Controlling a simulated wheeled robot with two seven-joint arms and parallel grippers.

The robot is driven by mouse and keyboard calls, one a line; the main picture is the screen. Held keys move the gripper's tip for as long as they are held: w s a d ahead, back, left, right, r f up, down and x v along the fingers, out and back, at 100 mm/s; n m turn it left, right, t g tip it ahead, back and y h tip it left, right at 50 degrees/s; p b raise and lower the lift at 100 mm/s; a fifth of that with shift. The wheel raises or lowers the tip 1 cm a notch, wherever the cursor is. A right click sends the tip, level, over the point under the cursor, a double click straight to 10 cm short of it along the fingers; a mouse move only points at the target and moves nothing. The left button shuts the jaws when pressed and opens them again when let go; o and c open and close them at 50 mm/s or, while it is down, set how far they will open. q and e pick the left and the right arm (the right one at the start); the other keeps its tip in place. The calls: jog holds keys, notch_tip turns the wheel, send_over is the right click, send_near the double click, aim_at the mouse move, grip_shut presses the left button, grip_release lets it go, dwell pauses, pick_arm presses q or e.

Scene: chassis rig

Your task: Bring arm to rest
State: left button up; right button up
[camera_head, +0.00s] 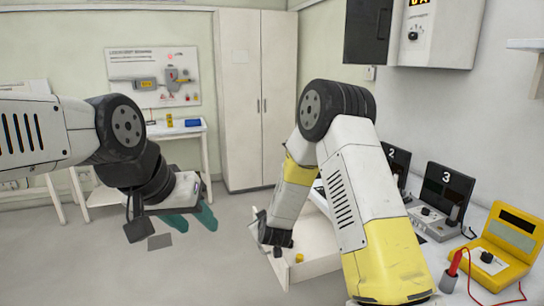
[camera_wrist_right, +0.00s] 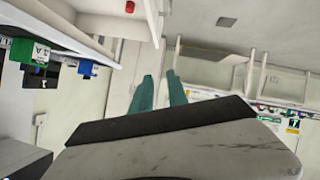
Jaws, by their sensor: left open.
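My left arm comes in from the left, and its left gripper (camera_head: 205,218) hangs over the floor with its two teal fingers apart and nothing between them. My right arm rises from the bottom right, bends at a high elbow and reaches down to the open drawer (camera_head: 318,262) below the right-hand bench. The fingers of my right gripper are hidden in the head view. In the right wrist view, the right gripper (camera_wrist_right: 162,82) shows two teal fingers with a narrow empty gap between them.
The right-hand bench carries test units, including one marked 3 (camera_head: 447,190), and a yellow multimeter (camera_head: 503,250) with a red probe. A tall cabinet (camera_head: 258,110) and a small white table (camera_head: 176,130) stand at the back. The middle floor is clear.

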jog(key=s+d+r+m+g, duration=0.1)
jog(key=s+d+r, duration=0.25)
jog(key=r, duration=0.25)
jog(key=s+d+r+m+g+y, duration=0.1)
jog(key=s+d+r, duration=0.1)
jog(key=s+r, duration=0.35)
jog(key=s+d+r+m+g, duration=0.1)
jog(key=s+d+r, duration=0.15)
jog(key=r, duration=0.55)
jog(key=s+d+r+m+g, duration=0.1)
jog(key=s+d, duration=0.2)
jog(key=s, duration=0.5)
jog(key=s+d+r+m+g, duration=0.1)
jog(key=s+d+r, duration=0.1)
jog(key=s, duration=0.6)
jog(key=s+d+r+m+g+h, duration=0.1)
jog(key=s+d, duration=0.3)
jog(key=s, duration=0.3)
jog(key=shift+s+d+r+m, duration=0.25)
jog(key=shift+s+r+m, duration=0.05)
jog(key=shift+s+r, duration=0.1)
